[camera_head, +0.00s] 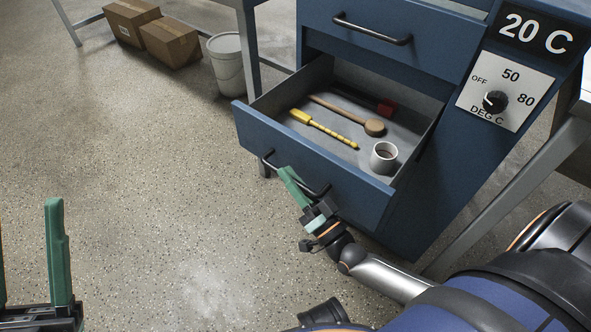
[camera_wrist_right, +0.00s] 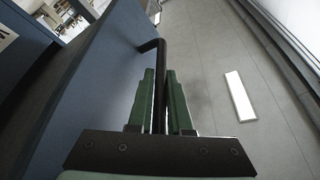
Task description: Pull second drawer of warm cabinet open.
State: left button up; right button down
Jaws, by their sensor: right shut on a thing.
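The blue warm cabinet (camera_head: 440,190) has a "20 C" display and a dial. Its second drawer (camera_head: 335,190) stands well open below the shut-looking top drawer (camera_head: 400,50). My right gripper (camera_head: 288,178) is shut on the second drawer's dark bar handle (camera_head: 268,160). In the right wrist view the handle (camera_wrist_right: 158,60) runs between the two green fingers (camera_wrist_right: 162,85). The fingers hide part of the handle. My left gripper (camera_head: 28,250) is open and empty at the lower left, over the floor, away from the cabinet.
In the drawer lie a yellow-handled tool (camera_head: 322,128), a wooden-handled tool (camera_head: 345,112), a red item (camera_head: 386,107) and a white cup (camera_head: 383,157). A white bucket (camera_head: 228,68) and cardboard boxes (camera_head: 170,42) stand behind left. The floor before the drawer is clear.

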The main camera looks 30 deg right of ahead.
pick_arm(q)
jog(key=shift+s+a+r, duration=0.1)
jog(key=shift+a+r, duration=0.15)
pick_arm(e)
jog(key=shift+s+a, duration=0.2)
jog(key=shift+a, duration=0.25)
jog(key=shift+s+a, duration=0.2)
jog(key=shift+a, duration=0.25)
jog(key=c, duration=0.8)
grip_release()
jog(key=shift+c, duration=0.2)
pick_arm(q)
jog(key=shift+s, duration=0.1)
